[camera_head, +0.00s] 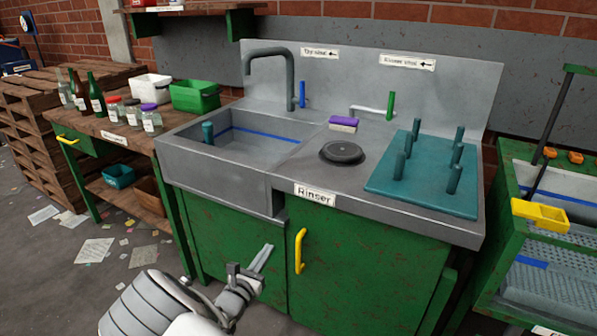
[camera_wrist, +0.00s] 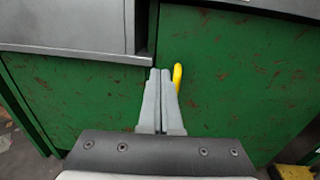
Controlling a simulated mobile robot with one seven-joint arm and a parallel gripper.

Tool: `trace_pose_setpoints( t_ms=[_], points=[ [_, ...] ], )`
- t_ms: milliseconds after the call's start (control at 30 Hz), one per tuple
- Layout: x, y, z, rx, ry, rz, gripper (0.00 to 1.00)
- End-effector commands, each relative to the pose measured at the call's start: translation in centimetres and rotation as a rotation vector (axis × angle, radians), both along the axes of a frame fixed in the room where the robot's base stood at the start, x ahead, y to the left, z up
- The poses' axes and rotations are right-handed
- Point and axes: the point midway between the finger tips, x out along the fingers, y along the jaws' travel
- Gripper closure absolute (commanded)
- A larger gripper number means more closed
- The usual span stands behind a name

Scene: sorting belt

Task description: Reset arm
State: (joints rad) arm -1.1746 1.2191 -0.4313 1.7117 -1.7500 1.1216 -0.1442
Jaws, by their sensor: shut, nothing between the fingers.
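My gripper (camera_head: 263,258) is low in front of the green cabinet (camera_head: 360,275) under the sink, below the counter's edge. In the wrist view its two grey fingers (camera_wrist: 160,72) are together with nothing between them. They point toward the cabinet front, beside the yellow door handle (camera_wrist: 177,76). The handle (camera_head: 300,250) also shows in the head view, to the right of the fingers. I cannot tell whether the fingertips touch the cabinet.
The metal sink counter (camera_head: 345,205) overhangs above my gripper. At left a wooden table (camera_head: 125,137) holds bottles, jars and bins. At right stands a green-framed unit with a perforated tray (camera_head: 555,265). Paper scraps (camera_head: 95,250) lie on the floor at left.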

Motion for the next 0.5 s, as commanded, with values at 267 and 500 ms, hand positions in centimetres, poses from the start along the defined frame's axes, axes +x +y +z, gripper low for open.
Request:
trace_pose_setpoints(
  t_ms=[267,500],
  points=[
    [0.7,-7.1,4.8,0.218,0.007,-0.255,1.0],
    [-1.4,-16.3,9.9,0.538,0.009,-0.593,1.0]
  ],
)
